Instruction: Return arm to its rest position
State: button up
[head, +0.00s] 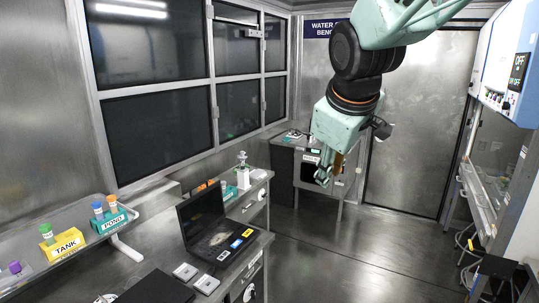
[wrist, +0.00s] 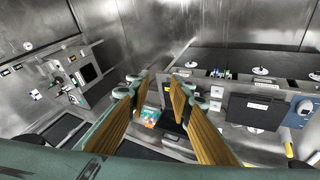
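My arm, pale green with black joints, reaches in from the top right of the head view. My gripper (head: 326,176) hangs in the air over the aisle, in front of the far bench and clear of every surface. In the wrist view my gripper (wrist: 160,88) shows its two fingers with tan pads set apart. The gap between the pads has only distant background in it, so the gripper is open and empty.
A laptop (head: 217,232) stands on the left bench, with a yellow TANK rack (head: 66,246) and a teal POND rack (head: 109,221) on the shelf beside it. A white cabinet (head: 507,65) hangs at right. The middle floor (head: 350,262) is clear.

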jog(key=s+d+f+m+b, duration=0.2)
jog(key=s+f+m, duration=0.1)
jog(key=s, duration=0.9)
jog(key=s+d+f+m+g+b, duration=0.1)
jog(key=s+d+f+m+b, duration=0.1)
jog(key=s, duration=1.1)
jog(key=s+d+f+m+g+b, duration=0.1)
jog(key=s+f+m, duration=0.3)
jog(key=s, duration=0.8)
notch_tip(320, 180, down, 2)
jog(key=shift+s+d+b, duration=0.3)
jog(key=shift+d+b, duration=0.35)
jog(key=shift+b, duration=0.15)
jog(key=shift+c, duration=0.3)
